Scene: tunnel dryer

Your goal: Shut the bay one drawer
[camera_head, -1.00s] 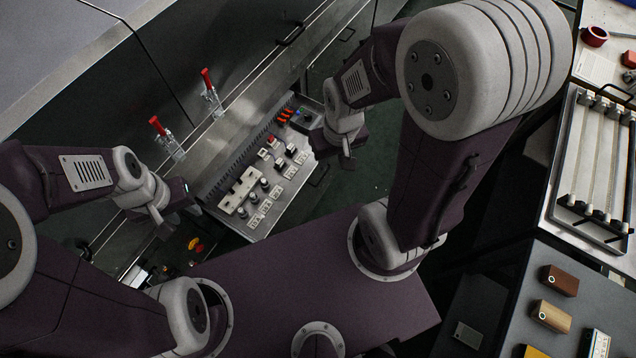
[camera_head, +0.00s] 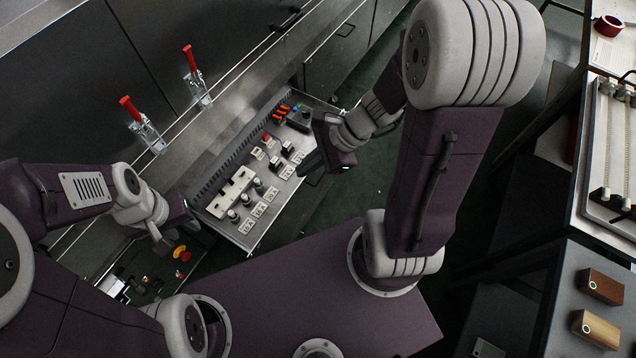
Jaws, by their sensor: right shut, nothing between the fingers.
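An open drawer (camera_head: 237,228) stands out from the grey machine front in the middle of the view. It holds several labelled parts, black knobs, pale blocks and orange pieces. I cannot tell from the picture whether it is marked bay one. My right gripper (camera_head: 312,160) is shut and empty, at the drawer's right end near its front edge; I cannot tell whether it touches. My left gripper (camera_head: 162,243) is left of the drawer, apart from it, pointing down; its fingers are too small and dark to judge. The drawer's front face is mostly hidden from above.
Two red-handled toggle clamps (camera_head: 143,125) stand on the machine ledge behind the drawer. A red and yellow button (camera_head: 181,253) sits at lower left. A side table with brown and tan blocks (camera_head: 603,287) is at right. Dark floor (camera_head: 365,185) lies open right of the drawer.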

